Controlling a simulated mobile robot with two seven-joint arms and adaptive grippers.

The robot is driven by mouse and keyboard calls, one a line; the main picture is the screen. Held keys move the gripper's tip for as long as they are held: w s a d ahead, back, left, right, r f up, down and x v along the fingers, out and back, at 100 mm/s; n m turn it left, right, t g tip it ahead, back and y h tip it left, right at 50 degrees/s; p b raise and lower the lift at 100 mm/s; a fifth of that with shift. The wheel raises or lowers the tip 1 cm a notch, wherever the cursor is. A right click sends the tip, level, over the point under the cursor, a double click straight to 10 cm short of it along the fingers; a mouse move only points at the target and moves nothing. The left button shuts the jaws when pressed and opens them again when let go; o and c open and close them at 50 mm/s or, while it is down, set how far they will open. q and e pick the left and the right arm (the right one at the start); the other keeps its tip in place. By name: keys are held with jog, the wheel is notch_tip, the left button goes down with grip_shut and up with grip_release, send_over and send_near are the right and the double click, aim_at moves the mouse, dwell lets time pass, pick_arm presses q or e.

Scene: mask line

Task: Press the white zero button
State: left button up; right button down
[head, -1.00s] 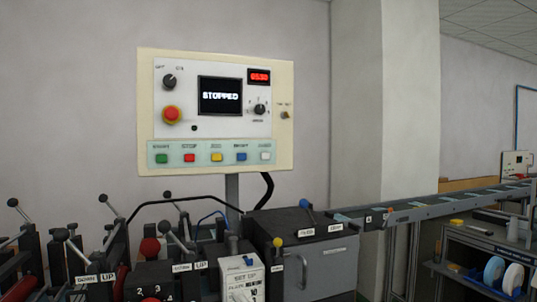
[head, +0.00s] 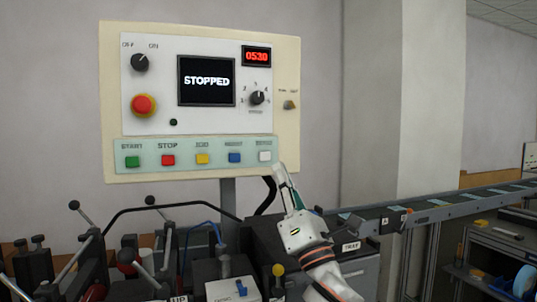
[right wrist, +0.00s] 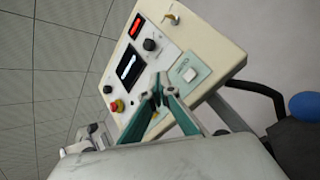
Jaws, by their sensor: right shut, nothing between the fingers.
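The white button (head: 264,156) is the rightmost of the row of coloured buttons on the light green strip (head: 245,165) of the control panel; its label is too small to read surely. My right gripper (head: 281,169) is shut and empty, its green-sided fingers pointing up near the strip's lower right corner, just below and right of the white button. In the right wrist view the shut fingertips (right wrist: 160,80) show left of the white button (right wrist: 189,75); I cannot tell whether they touch the panel. My left gripper is out of view.
The cream panel (head: 112,100) also carries a screen (head: 206,81) reading STOPPED, a red stop knob (head: 144,104), dials and a red number display (head: 256,56). Levers and dark machine parts stand below. A conveyor (head: 440,212) runs off to the right.

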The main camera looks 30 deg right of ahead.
aim_at(265, 156)
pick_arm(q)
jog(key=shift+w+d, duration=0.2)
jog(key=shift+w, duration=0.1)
pick_arm(e)
jog(key=shift+s+d+r+h, duration=0.1)
jog(key=shift+d+r+h, duration=0.25)
jog(key=shift+r, duration=0.45)
pick_arm(q)
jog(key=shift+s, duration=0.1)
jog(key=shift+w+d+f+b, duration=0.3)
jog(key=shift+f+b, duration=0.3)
jog(key=shift+b, duration=0.5)
pick_arm(e)
jog(key=w+d, duration=0.2)
jog(key=w, duration=0.6)
jog(key=shift+w, duration=0.3)
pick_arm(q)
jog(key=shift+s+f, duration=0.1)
